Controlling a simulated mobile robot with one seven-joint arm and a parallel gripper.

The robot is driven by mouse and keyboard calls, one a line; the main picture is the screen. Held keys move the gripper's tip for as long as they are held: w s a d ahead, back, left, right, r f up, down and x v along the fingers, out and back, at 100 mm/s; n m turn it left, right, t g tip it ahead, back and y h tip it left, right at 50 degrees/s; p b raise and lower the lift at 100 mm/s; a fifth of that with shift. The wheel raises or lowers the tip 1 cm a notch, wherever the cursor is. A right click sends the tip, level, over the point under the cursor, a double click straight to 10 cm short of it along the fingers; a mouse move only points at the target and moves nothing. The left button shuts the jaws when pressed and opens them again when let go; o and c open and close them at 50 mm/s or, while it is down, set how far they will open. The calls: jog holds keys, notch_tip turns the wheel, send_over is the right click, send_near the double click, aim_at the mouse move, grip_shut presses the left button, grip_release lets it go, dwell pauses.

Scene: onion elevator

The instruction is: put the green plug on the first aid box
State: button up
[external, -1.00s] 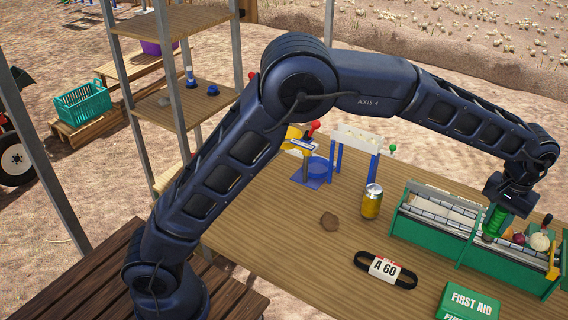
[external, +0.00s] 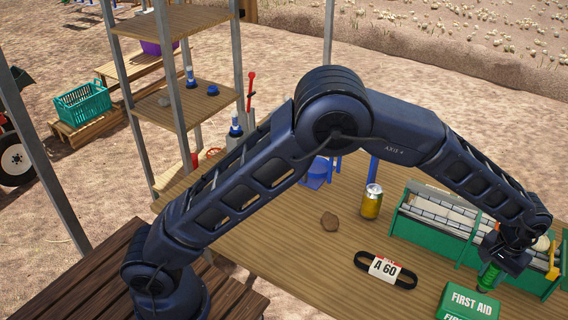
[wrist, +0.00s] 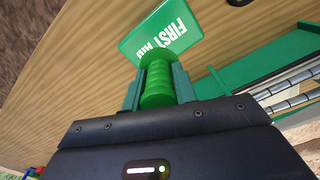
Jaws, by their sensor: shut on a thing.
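The green plug (external: 490,275) is a ribbed green cylinder held in my gripper (external: 495,268). In the wrist view the plug (wrist: 158,80) sits between the two fingers of my gripper (wrist: 158,88), which is shut on it. The first aid box (external: 468,302) is green with white lettering and lies on the table at the lower right. In the wrist view the box (wrist: 160,30) shows just beyond the plug's tip. The plug is above the table beside the box's back right edge in the external view; whether it touches the box I cannot tell.
A green elevator trough (external: 440,235) with metal slats stands behind the box. A black belt with an A 60 label (external: 385,268), a yellow can (external: 371,201) and a brown lump (external: 329,221) lie to the left. The table (external: 300,265) is clear around them.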

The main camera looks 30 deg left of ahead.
aim_at(482, 288)
jog(key=shift+f, duration=3.25)
jog(key=shift+f, duration=0.1)
jog(key=o, duration=1)
jog(key=shift+o, duration=0.2)
